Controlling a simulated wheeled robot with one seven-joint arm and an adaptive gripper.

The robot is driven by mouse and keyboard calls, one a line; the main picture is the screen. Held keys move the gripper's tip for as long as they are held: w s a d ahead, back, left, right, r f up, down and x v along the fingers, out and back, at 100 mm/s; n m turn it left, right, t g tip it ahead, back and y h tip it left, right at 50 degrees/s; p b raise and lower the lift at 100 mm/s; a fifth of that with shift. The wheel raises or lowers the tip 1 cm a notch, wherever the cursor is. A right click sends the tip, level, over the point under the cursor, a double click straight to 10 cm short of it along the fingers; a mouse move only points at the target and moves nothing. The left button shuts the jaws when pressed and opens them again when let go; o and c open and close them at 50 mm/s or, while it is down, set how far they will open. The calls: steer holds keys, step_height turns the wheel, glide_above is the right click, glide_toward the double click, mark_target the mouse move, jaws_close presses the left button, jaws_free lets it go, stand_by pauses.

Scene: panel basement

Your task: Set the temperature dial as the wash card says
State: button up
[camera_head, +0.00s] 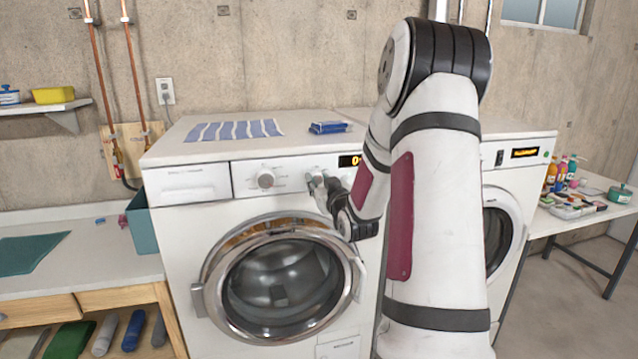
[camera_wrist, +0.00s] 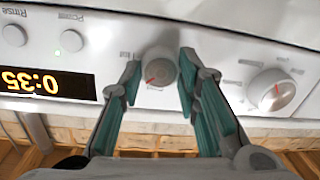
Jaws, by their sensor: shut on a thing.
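The white washing machine (camera_head: 215,225) has a large round knob (camera_head: 266,180) at the left of its panel; this knob also shows at the right of the wrist view (camera_wrist: 271,92). A smaller dial (camera_wrist: 160,68) with a red mark sits between my fingertips in the wrist view. My gripper (camera_head: 318,184) is shut on this smaller dial, with one teal finger on each side. The dial's red mark points toward the lower left in the wrist view. Small labels surround it, too blurred to read surely. I cannot make out a wash card.
An orange display (camera_wrist: 45,83) reads 0:35, upside down in the wrist view. A striped cloth (camera_head: 234,130) and a blue packet (camera_head: 328,127) lie on the machine. A second machine (camera_head: 520,170) stands to the right. My arm hides part of the front.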

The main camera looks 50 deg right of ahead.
steer(key=n+b, duration=0.3)
steer(key=n, duration=0.3)
steer(key=shift+w+a, duration=0.1)
steer(key=shift+w, duration=0.05)
steer(key=shift+n+g+b, duration=0.3)
steer(key=shift+n+b, duration=1)
steer(key=shift+n, duration=0.2)
steer(key=o, duration=1.2)
steer(key=shift+c, duration=0.2)
steer(key=v, duration=1.2)
